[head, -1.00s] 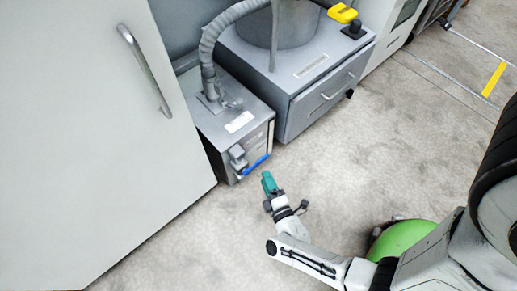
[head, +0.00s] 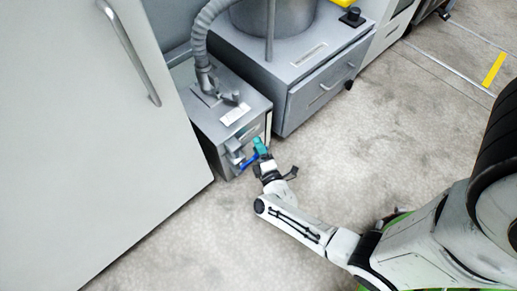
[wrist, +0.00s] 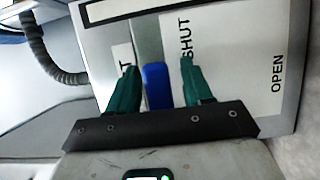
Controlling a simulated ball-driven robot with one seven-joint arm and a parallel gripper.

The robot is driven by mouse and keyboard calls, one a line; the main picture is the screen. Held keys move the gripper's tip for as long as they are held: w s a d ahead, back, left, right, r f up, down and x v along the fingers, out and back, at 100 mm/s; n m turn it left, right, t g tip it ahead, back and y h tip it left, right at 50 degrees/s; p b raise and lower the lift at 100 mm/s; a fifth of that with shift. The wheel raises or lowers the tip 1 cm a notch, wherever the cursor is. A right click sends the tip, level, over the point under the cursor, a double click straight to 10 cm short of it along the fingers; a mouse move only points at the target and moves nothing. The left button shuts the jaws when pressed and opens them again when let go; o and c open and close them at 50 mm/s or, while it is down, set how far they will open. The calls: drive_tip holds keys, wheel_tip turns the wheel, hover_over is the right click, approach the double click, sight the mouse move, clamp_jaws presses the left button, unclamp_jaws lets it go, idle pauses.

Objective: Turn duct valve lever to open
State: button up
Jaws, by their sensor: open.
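The blue lever (head: 247,162) is on the front of a grey metal duct box (head: 200,112). In the wrist view the lever (wrist: 157,86) shows end-on between the two green fingers of my gripper (wrist: 163,88). The fingers stand apart, one on each side of the lever, with a visible gap to each. In the head view my gripper (head: 261,147) is at the box front, over the lever's right end. The white label plate reads SHUT (wrist: 187,38) beside the right finger and OPEN (wrist: 278,75) farther right. The lever's pivot is hidden in the wrist view.
A grey corrugated hose (head: 198,40) rises from the box top. A drawer cabinet (head: 320,88) stands to the right and a large pale cabinet door (head: 90,140) to the left. The floor (head: 340,155) in front is clear.

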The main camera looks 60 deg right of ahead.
clamp_jaws()
idle(0.5)
